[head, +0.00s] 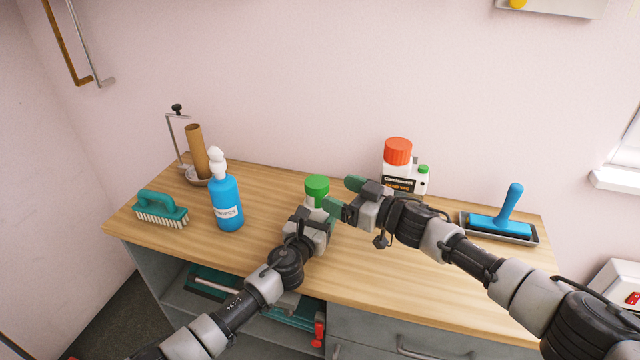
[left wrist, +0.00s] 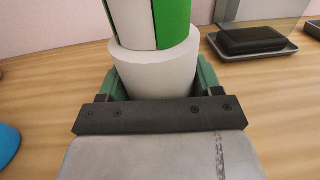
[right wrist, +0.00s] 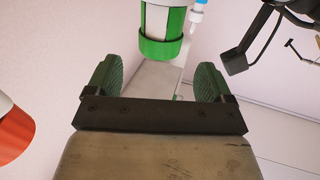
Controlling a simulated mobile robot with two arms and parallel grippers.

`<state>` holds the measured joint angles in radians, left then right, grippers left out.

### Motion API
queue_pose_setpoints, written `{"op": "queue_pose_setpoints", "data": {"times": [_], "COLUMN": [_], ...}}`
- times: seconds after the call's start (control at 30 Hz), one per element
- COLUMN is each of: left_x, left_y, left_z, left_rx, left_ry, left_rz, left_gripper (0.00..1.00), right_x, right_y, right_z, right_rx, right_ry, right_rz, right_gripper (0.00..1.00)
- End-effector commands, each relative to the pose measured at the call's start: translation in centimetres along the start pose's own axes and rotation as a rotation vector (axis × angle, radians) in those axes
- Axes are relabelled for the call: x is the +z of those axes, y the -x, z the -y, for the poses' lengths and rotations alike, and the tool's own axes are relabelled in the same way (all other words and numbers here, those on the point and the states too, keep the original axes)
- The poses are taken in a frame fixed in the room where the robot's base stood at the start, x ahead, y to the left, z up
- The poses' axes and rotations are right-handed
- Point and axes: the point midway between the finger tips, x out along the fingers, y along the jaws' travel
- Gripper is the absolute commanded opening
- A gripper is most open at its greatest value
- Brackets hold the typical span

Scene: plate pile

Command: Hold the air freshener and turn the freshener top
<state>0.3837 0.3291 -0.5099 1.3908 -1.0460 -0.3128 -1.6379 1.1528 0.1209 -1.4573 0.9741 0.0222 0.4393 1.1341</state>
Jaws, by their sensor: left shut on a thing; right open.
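The air freshener (head: 317,188), with a white body and a green top, stands upright near the middle of the wooden counter. My left gripper (head: 318,217) is shut around its lower white body; the left wrist view shows the white base (left wrist: 155,72) between the green fingers. My right gripper (head: 345,197) is open and empty just right of the freshener. In the right wrist view the freshener's green part (right wrist: 162,48) lies beyond the finger gap, apart from both fingers. My left gripper hides part of the freshener's base in the head view.
The counter's front middle is clear.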

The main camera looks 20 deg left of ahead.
Motion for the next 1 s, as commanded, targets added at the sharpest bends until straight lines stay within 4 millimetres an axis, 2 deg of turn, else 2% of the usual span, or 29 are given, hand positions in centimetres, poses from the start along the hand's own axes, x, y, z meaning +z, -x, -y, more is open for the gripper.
{"op": "queue_pose_setpoints", "data": {"times": [0.03,0.2,0.4,0.87,1.0], "left_x": [0.0,0.0,0.0,0.0,0.0], "left_y": [0.0,0.0,0.0,0.0,0.0], "left_z": [0.0,0.0,0.0,0.0,0.0], "left_rx": [0.0,0.001,0.001,0.0,0.0], "left_ry": [0.0,0.0,0.0,0.0,0.0], "left_rz": [0.001,0.001,0.001,0.001,0.001], "left_gripper": [0.35,0.35,0.35,0.35,0.35], "right_x": [-0.1,-0.1,0.0,0.0,0.0], "right_y": [-1.0,-3.5,-5.2,-5.9,-5.9], "right_z": [0.0,0.0,0.0,-0.1,-0.1], "right_rx": [-0.001,0.0,0.0,0.001,0.001], "right_ry": [0.001,0.002,0.001,0.002,0.002], "right_rz": [-0.001,0.0,0.0,-0.001,-0.001], "right_gripper": [0.82,0.82,0.82,0.82,0.64]}}
